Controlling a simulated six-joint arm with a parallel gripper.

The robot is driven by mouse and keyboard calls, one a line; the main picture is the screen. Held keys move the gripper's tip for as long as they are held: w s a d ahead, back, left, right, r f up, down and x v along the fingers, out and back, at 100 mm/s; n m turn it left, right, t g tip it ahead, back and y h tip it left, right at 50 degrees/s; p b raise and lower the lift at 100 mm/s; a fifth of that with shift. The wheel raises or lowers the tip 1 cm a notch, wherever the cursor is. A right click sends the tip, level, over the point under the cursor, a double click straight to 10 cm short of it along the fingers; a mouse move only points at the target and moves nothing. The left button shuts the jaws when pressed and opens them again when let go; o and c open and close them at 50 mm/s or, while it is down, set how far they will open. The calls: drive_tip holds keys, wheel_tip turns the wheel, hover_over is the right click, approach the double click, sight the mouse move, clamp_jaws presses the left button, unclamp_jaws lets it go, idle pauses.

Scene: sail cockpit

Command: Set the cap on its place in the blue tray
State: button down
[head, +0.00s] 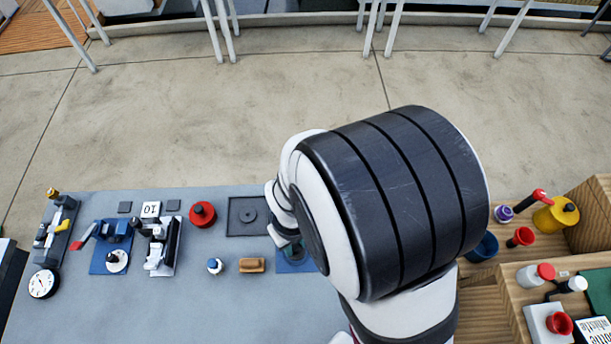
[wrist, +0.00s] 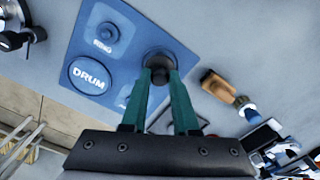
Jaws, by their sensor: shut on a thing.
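The blue tray (wrist: 125,48) lies flat on the grey table, with a round recess marked DRUM and a smaller round spot marked RING. A third label on it is partly hidden by my fingers. My gripper (wrist: 160,76) has green fingers shut on a dark round cap (wrist: 158,56), which shows over the tray's right side in the wrist view. I cannot tell whether the cap touches the tray. In the head view the tray (head: 284,267) is mostly hidden by my arm, and the cap cannot be made out.

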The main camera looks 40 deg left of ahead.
sight(295, 246)
drive_tip(key=shift+f, duration=0.6)
idle(0.6)
drive_tip(key=c, duration=1)
unclamp_jaws()
drive_tip(key=shift+o, duration=0.2)
wheel_tip(295, 246, up, 11)
